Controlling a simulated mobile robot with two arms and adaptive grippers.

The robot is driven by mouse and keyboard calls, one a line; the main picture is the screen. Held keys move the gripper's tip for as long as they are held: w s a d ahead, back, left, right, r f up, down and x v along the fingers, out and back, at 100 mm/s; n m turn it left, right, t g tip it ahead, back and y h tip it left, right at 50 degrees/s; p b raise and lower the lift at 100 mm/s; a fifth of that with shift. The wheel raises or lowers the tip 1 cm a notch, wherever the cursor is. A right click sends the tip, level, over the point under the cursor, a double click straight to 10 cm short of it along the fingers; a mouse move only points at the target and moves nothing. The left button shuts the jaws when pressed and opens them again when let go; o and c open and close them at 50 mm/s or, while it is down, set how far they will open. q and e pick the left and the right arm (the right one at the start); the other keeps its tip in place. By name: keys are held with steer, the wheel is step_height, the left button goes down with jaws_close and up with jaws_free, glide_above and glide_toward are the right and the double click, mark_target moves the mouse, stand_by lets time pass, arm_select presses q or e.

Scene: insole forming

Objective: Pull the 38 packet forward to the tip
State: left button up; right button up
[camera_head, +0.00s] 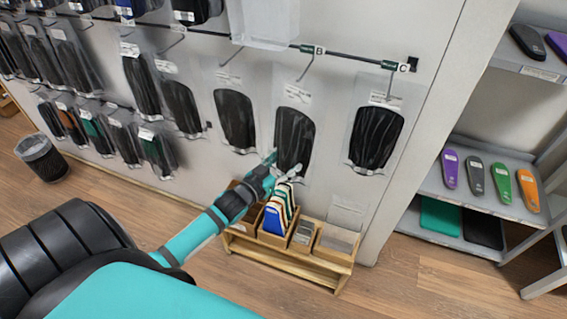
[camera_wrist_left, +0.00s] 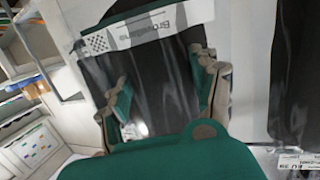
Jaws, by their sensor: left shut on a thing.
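A clear packet with a black insole (camera_head: 294,138) hangs on a hook of the wall rail, below the letter B tag (camera_head: 318,50). My left gripper (camera_head: 285,165) is at the lower part of this packet and shut on it. In the left wrist view, the gripper's two fingers (camera_wrist_left: 160,68) lie on either side of the dark packet (camera_wrist_left: 165,85). A printed white strip (camera_wrist_left: 135,37) crosses it. The size number on the held packet cannot be read. My right gripper is not in view.
Similar packets hang on both sides, one near on the right (camera_head: 376,137) and one on the left (camera_head: 235,120). A wooden rack (camera_head: 290,268) with boxes stands below. A shelf (camera_head: 480,190) with coloured insoles is at the right.

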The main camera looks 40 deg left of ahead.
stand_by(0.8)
arm_select(q)
steer(key=o, duration=1.3)
steer(key=shift+s+f, duration=0.1)
steer(key=s+r, duration=0.2)
steer(key=s, duration=1)
steer(key=s+d+f+g+y, duration=0.1)
steer(key=s+f+g, duration=0.35)
steer(key=f, duration=1.05)
steer(key=s+f+g, duration=0.3)
steer(key=s+f, duration=0.3)
steer(key=f, duration=0.9)
steer(key=s+d+f+g, duration=0.2)
steer(key=s+d+f, duration=0.1)
steer(key=s+f, duration=0.2)
steer(key=s+d+f+m+g, duration=0.1)
steer(key=s+d+f+g, duration=0.2)
steer(key=s+f, duration=0.3)
steer(key=s+d+f+m+g, duration=0.1)
steer(key=s+f, duration=0.5)
steer(key=s, duration=0.6)
steer(key=shift+d+g, duration=0.75)
steer(key=shift+d, duration=0.65)
